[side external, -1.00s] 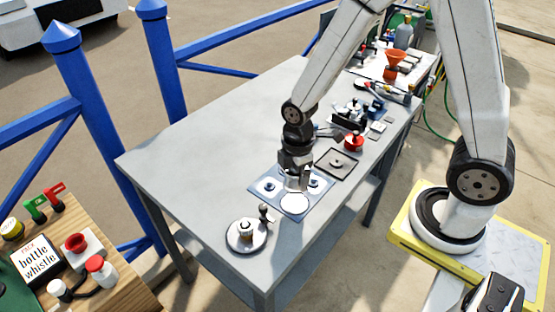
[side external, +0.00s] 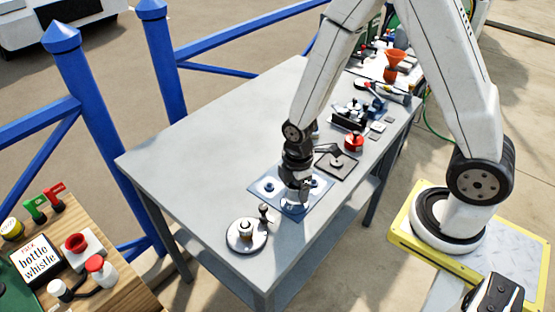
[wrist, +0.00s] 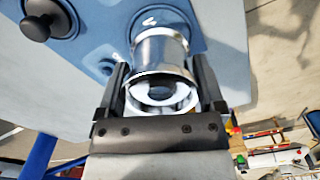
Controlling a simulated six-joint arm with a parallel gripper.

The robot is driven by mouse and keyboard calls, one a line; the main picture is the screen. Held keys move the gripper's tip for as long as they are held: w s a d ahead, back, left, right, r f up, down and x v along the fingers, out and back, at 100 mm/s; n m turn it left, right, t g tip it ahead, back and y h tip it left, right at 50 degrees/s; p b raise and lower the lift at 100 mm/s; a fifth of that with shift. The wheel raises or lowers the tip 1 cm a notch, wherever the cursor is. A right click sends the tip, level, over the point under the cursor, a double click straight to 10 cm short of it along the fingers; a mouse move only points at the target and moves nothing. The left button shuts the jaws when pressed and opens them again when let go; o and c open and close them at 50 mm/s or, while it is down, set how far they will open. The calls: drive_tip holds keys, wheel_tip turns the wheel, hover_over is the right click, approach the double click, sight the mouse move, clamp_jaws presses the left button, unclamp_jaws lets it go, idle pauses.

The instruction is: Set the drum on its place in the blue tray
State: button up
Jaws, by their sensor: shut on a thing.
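My gripper (side external: 297,192) points down over the front part of the tray. In the wrist view my gripper (wrist: 162,100) is shut on the drum (wrist: 160,58), a shiny silver cylinder with a flared rim, between its two black fingers. The drum's far end is over a round dark-blue spot of the tray (wrist: 98,50). Whether it touches the tray is hidden. In the side view the gripper mostly hides the drum.
A round grey base (side external: 246,236) with an upright part stands at the front of the table. A dark square tray (side external: 336,165) and a red piece (side external: 353,142) lie behind the blue tray. More tools crowd the far end. The table's left side (side external: 215,155) is clear.

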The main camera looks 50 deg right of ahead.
drive_tip(key=shift+f, duration=0.75)
drive_tip(key=shift+f, duration=0.55)
idle(1.2)
drive_tip(key=o, duration=1.2)
drive_tip(key=shift+r, duration=0.15)
drive_tip(key=shift+r, duration=5.35)
drive_tip(key=m, duration=0.2)
drive_tip(key=s+d+r+m, duration=0.1)
drive_tip(key=m, duration=0.1)
drive_tip(key=m+t, duration=0.1)
drive_tip(key=m, duration=0.1)
drive_tip(key=shift+s+d+r, duration=0.2)
drive_tip(key=shift+r, duration=0.15)
drive_tip(key=m, duration=0.3)
drive_tip(key=shift+s+d+r+t, duration=0.3)
drive_tip(key=shift+s+r+t, duration=0.05)
drive_tip(key=shift+t, duration=0.05)
drive_tip(key=m, duration=0.3)
drive_tip(key=s+m, duration=0.1)
drive_tip(key=shift+d+r+t, duration=0.35)
drive_tip(key=shift+t, duration=0.05)
